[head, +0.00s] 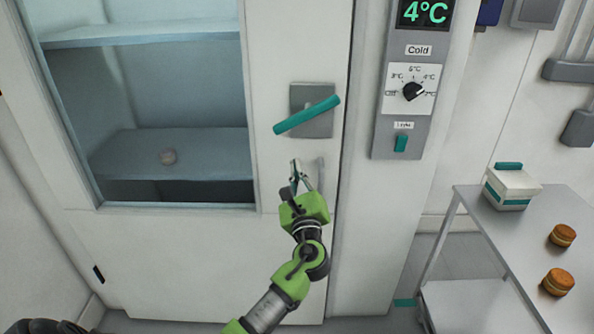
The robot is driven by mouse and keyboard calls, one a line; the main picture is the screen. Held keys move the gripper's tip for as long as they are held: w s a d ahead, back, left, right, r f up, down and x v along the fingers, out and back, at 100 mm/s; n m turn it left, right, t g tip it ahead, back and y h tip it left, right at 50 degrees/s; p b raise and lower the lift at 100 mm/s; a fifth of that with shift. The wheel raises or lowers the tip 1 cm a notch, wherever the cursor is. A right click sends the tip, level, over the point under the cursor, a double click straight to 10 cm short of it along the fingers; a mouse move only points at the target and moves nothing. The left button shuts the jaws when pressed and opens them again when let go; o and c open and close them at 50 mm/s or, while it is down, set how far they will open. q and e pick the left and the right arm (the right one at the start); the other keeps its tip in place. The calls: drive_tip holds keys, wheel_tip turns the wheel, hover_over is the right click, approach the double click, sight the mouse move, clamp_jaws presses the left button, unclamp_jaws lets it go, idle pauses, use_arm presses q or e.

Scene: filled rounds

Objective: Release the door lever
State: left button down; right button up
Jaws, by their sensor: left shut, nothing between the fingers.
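The teal door lever (308,116) sits on a grey square plate (312,98) on the white door (300,40). It is tilted, its right end higher than its left. My left gripper (296,172) is shut and empty, just below the lever and apart from it, in front of the door. My right gripper is not in view.
Right of the door is a control panel (400,130) with a dial (413,91). A metal table (500,236) at the right holds a white box (511,187) and two round pastries (558,281).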

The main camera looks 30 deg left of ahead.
use_arm(q)
drive_tip(key=w+a+r+p, duration=0.3)
drive_tip(key=a+r, duration=0.1)
drive_tip(key=a, duration=0.1)
drive_tip(key=shift+r+p, duration=0.3)
drive_tip(key=shift+r, duration=0.05)
